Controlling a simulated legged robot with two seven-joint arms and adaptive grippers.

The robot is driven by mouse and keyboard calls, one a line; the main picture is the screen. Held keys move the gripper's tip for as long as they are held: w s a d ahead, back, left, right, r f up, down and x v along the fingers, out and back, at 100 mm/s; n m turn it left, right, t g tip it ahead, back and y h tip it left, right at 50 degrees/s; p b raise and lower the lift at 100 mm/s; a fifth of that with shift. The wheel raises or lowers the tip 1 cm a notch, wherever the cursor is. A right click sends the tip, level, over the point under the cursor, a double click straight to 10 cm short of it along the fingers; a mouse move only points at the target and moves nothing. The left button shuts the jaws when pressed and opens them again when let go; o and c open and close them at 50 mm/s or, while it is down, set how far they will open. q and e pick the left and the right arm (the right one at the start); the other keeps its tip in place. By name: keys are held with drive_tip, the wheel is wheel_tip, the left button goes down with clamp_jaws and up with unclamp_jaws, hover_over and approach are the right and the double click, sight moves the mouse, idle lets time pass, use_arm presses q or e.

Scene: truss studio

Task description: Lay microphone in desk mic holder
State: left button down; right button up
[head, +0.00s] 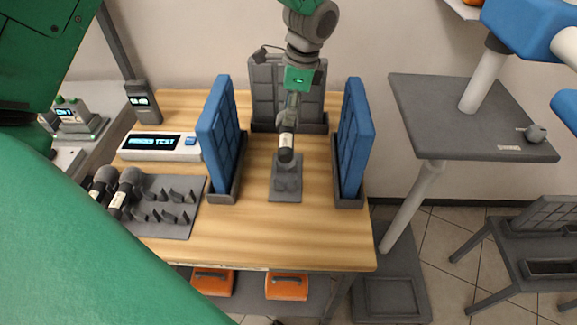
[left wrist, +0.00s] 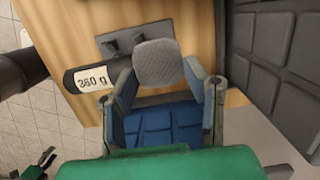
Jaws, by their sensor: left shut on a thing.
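My left gripper (head: 291,104), on the green arm, is shut on a microphone (head: 286,146). The microphone has a dark body with a white label. In the left wrist view a grey mesh head shows between my fingers (left wrist: 165,88), and the dark body (left wrist: 88,82), labelled "360 g", sticks out to the left. The desk mic holder (head: 286,187) is a grey plate on the wooden table, between two blue panels. The microphone's lower end overlaps the holder's far part in the head view; I cannot tell whether they touch. My right gripper is not in view.
Blue panels in grey bases stand left (head: 220,140) and right (head: 353,140) of the holder, with a grey panel (head: 268,85) behind. A grey rack (head: 165,222) with several dark microphones and a white display box (head: 160,146) are on the left. The table (head: 270,243) is bare in front.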

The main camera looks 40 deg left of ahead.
sight(291, 132)
use_arm(q)
drive_tip(key=f, duration=0.5)
drive_tip(key=shift+a+f, duration=0.25)
drive_tip(key=shift+f, duration=0.1)
drive_tip(key=shift+d+f, duration=0.4)
drive_tip(key=shift+f, duration=0.05)
wheel_tip(291, 132, down, 3)
drive_tip(key=shift+b, duration=0.4)
drive_tip(key=shift+w+a+f, duration=0.1)
drive_tip(key=shift+a, duration=0.2)
drive_tip(key=c, duration=0.9)
unclamp_jaws()
drive_tip(key=shift+a, duration=0.1)
drive_tip(key=shift+d, duration=0.35)
drive_tip(key=shift+d+r, duration=0.1)
drive_tip(key=shift+r, duration=0.35)
drive_tip(key=r, duration=0.6)
drive_tip(key=d+r+p, duration=0.1)
drive_tip(key=r, duration=0.3)
drive_tip(key=shift+w+r, duration=0.1)
drive_tip(key=shift+w, duration=0.3)
drive_tip(key=shift+d+r, duration=0.35)
drive_tip(key=shift+r, duration=0.1)
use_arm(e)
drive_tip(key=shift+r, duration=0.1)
